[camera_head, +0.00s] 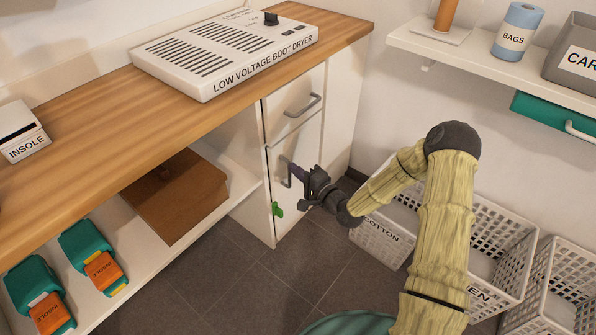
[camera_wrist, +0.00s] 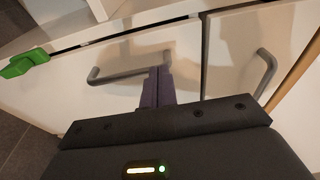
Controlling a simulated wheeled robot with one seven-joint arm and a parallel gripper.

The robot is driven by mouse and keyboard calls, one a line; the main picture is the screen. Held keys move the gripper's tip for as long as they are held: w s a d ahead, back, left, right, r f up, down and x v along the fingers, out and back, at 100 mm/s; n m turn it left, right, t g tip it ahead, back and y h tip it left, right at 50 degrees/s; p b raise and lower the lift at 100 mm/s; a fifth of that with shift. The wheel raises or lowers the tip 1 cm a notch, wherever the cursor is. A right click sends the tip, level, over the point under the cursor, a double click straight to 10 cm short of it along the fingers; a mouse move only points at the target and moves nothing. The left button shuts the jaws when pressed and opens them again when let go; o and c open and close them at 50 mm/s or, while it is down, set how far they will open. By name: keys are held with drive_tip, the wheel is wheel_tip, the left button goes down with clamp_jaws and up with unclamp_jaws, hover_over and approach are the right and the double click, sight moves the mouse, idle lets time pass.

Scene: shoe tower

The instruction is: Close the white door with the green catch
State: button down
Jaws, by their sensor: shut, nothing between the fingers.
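The white door (camera_head: 302,148) is the lower front panel of the cabinet under the worktop. Its green catch (camera_head: 277,209) sits at the lower left edge and shows at the left in the wrist view (camera_wrist: 25,63). A dark narrow gap runs along the door's catch-side edge in the wrist view; I cannot tell if the door is fully flush. The grey door handle (camera_wrist: 120,72) is a bar. My gripper (camera_head: 291,168) is shut and empty, its purple fingers (camera_wrist: 157,75) at the handle's end by the drawer. I cannot tell if they touch it.
A white drawer front (camera_head: 295,92) with its own handle (camera_wrist: 265,72) is above the door. White baskets (camera_head: 380,238) stand right of the cabinet. An open shelf with a brown box (camera_head: 175,195) is at left. The floor (camera_head: 235,280) before the door is clear.

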drive_tip(key=p+v, duration=0.4)
drive_tip(key=v, duration=1)
drive_tip(key=shift+s+a, duration=0.25)
drive_tip(key=shift+w, duration=0.1)
